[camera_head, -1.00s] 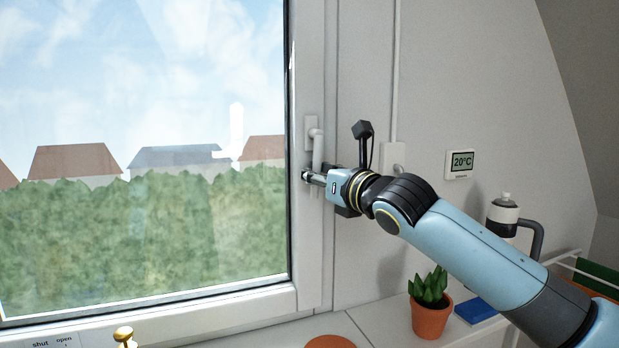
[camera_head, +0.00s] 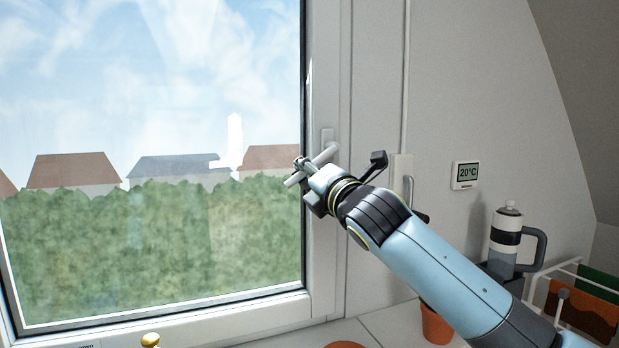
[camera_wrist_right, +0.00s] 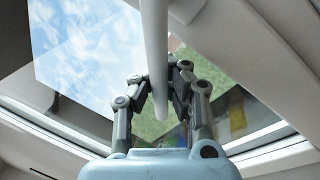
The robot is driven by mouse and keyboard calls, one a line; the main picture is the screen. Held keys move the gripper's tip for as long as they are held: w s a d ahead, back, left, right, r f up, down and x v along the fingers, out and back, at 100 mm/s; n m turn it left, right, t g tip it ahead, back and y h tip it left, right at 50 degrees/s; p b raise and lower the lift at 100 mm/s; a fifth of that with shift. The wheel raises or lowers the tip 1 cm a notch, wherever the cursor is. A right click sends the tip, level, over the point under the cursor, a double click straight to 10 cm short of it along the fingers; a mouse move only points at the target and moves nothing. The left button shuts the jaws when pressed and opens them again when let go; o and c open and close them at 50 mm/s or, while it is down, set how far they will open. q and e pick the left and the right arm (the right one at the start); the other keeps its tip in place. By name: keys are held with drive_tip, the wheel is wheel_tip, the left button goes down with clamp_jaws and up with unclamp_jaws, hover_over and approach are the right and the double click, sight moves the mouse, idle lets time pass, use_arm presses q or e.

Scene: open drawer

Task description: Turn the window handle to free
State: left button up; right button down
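The white window handle (camera_head: 325,154) sits on the frame at the right side of the window. Its grip is tilted, sloping down and left from its pivot across the edge of the glass. My right gripper (camera_head: 302,168) is at the lower part of the grip, below and left of the pivot. In the right wrist view the handle (camera_wrist_right: 153,40) runs down between the two fingers (camera_wrist_right: 160,92), which are close on either side and look shut on it. The exact contact is partly hidden. My left gripper is not in view.
The window frame (camera_head: 327,240) is right beside my right gripper.

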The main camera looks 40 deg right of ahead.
drive_tip(key=m, duration=0.1)
drive_tip(key=r+m+h, duration=0.1)
drive_tip(key=m, duration=0.1)
drive_tip(key=shift+w+a+r, duration=0.1)
drive_tip(key=shift+a, duration=0.3)
drive_tip(key=m, duration=0.1)
drive_tip(key=r+m, duration=0.1)
drive_tip(key=m, duration=0.1)
drive_tip(key=shift+s+a+r+h, duration=0.25)
drive_tip(key=shift+r+h, duration=0.15)
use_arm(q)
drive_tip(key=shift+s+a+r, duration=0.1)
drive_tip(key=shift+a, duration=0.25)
use_arm(e)
drive_tip(key=shift+w+r+m+h, duration=0.15)
drive_tip(key=shift+r+m+h, duration=0.25)
drive_tip(key=shift+m, duration=0.7)
drive_tip(key=shift+r, duration=0.15)
drive_tip(key=c, duration=1.4)
unclamp_jaws()
drive_tip(key=shift+d, duration=0.15)
drive_tip(key=shift+o, duration=0.7)
drive_tip(key=shift+r, duration=0.1)
